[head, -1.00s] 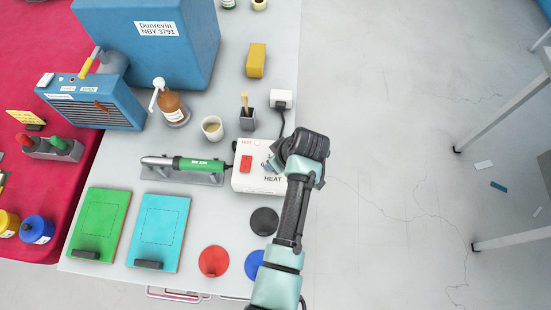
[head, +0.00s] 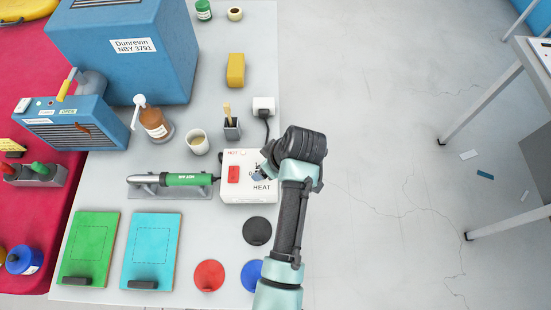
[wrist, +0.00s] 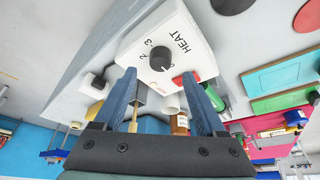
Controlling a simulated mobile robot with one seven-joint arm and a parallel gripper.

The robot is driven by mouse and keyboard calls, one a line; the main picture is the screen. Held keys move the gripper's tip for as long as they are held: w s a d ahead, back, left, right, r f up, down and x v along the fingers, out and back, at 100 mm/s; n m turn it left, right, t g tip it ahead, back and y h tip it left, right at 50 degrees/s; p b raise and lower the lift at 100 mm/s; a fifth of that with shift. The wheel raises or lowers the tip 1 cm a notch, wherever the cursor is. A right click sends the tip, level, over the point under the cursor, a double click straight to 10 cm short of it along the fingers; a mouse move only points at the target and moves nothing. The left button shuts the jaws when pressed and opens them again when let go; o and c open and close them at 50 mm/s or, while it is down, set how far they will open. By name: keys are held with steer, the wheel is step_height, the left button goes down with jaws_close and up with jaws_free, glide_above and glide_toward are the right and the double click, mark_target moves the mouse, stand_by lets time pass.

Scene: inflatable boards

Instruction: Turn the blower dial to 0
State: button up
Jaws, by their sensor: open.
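A white control box (head: 233,194) marked HEAT and HOT has a red switch (head: 233,173). In the wrist view the box (wrist: 195,45) carries a round dark dial (wrist: 161,60) with a pale pointer mark. The figures 3 and 2 show beside the dial; its exact setting is too small to tell. My gripper (wrist: 160,75) is open, its two blue fingers apart, with the dial just beyond and between the tips. No contact shows. In the head view my gripper (head: 264,166) is over the box's right side, and my wrist hides part of the box.
A green hot-air tool (head: 188,179) lies on a stand left of the box. A brush pot (head: 232,131), cup (head: 197,144) and plug block (head: 263,105) stand behind. Discs lie in front, including a black one (head: 257,231). Open floor (head: 375,120) is to the right.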

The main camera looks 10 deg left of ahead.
steer(key=v, duration=0.8)
steer(key=shift+r+b, duration=0.15)
steer(key=shift+b, duration=0.2)
